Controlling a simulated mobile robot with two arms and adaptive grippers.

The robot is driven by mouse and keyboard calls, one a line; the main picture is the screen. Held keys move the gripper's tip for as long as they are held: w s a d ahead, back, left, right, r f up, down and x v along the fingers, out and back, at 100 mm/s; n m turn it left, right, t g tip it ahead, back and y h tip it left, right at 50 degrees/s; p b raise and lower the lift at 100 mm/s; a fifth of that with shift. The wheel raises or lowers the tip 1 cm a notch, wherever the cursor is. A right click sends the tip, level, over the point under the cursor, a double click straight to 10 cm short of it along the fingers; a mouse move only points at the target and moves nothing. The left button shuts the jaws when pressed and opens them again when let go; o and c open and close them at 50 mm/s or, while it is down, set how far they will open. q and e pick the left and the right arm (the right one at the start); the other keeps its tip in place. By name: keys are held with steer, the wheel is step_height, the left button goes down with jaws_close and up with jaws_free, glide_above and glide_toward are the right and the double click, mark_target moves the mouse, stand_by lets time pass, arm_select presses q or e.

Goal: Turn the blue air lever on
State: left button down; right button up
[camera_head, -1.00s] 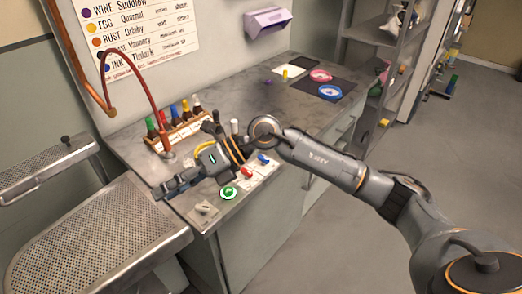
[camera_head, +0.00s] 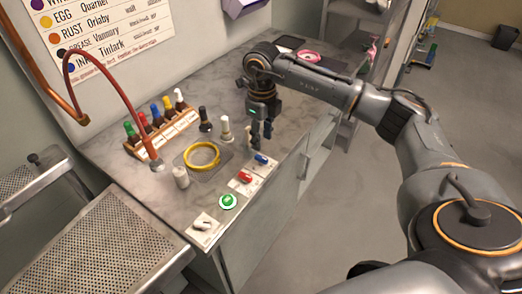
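The blue lever (camera_head: 261,159) sits on a small white plate near the front edge of the grey worktop, to the right of a red lever (camera_head: 244,177). My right gripper (camera_head: 262,138) points down just behind and above the blue lever. A small gap seems to lie between its fingertips and the lever, but I cannot tell for sure whether they touch. The fingers are small and dark, so their opening is unclear. I see nothing held in them. My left gripper is out of view.
A green round button (camera_head: 228,201) and a pale knob on a plate (camera_head: 204,226) lie along the front edge. A yellow ring (camera_head: 202,156), dark and pale bottles and a wooden rack (camera_head: 165,135) of coloured bottles stand behind. A red hose (camera_head: 110,65) arches at left.

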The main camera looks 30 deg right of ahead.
mark_target(261, 157)
step_height(261, 157, down, 7)
steer(key=shift+r+p, duration=0.15)
steer(key=shift+p, duration=0.4)
steer(key=shift+w+f, duration=0.15)
steer(key=shift+f, duration=0.15)
steer(key=shift+c, duration=1.1)
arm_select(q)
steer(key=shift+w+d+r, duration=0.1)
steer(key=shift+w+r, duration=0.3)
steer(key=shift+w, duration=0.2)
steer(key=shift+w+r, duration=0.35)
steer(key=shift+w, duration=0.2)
arm_select(e)
jaws_close()
